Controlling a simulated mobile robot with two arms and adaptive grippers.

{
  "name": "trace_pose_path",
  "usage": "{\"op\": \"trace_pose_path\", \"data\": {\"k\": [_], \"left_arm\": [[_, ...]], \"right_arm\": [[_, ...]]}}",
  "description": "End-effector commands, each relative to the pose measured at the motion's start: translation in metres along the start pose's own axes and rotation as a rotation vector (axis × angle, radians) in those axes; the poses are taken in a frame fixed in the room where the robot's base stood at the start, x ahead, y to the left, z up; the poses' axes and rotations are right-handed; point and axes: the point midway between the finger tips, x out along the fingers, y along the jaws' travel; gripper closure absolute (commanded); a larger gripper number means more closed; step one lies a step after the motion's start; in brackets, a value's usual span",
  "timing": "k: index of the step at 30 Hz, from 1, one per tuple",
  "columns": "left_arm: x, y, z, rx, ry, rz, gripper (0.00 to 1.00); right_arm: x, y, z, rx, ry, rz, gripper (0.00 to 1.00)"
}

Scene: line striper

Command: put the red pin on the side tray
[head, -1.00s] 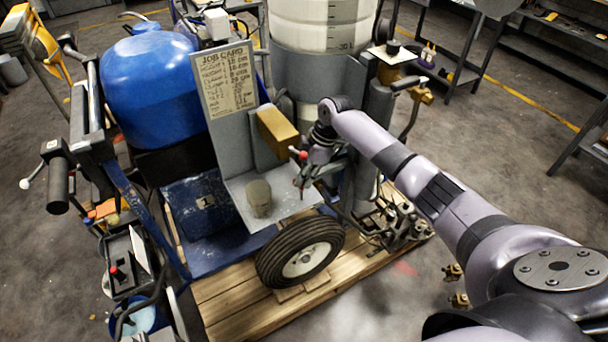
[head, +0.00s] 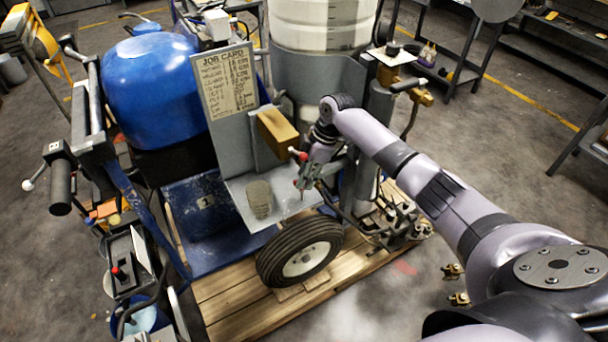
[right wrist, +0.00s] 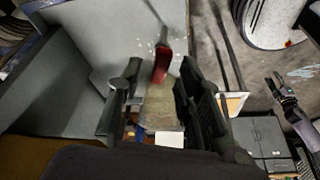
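My right gripper (head: 308,182) points down over a grey metal shelf (head: 235,187) beside a yellow block. Red shows at its fingertips in the head view (head: 297,184). In the right wrist view, the red pin (right wrist: 162,62) lies between and just beyond the fingertips of that gripper (right wrist: 163,85). The fingers stand apart, with gaps visible beside the red. Whether the fingers touch the pin is unclear. No label marks the side tray; the grey shelf is the nearest tray-like surface. My left gripper is out of view.
A beige cup-like cylinder (head: 260,199) stands on the shelf. The yellow block (head: 277,131) and a job card (head: 226,80) rise behind it. A black tray (head: 122,289) holds a red knob.

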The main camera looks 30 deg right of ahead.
Motion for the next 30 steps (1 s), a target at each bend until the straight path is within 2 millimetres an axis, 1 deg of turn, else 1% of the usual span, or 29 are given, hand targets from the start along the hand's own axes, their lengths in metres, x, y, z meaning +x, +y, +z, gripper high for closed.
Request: {"op": "trace_pose_path", "data": {"k": [1,5,15,18,23,30], "left_arm": [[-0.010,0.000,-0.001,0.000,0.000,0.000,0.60],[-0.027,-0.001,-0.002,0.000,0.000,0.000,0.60],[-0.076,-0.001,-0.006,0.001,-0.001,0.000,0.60],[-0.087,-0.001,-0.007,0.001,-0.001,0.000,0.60],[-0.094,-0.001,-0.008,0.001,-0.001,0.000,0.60],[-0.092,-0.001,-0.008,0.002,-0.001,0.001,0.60]], "right_arm": [[-0.011,0.000,-0.001,0.000,0.000,0.001,0.67],[-0.030,0.000,-0.002,0.000,0.000,0.001,0.67],[-0.088,0.000,-0.002,0.001,0.000,-0.001,0.67],[-0.101,0.000,-0.002,0.001,0.000,-0.001,0.67],[-0.111,0.000,-0.001,0.000,0.000,-0.001,0.67],[-0.109,0.000,0.001,0.003,0.000,-0.001,0.67]]}}
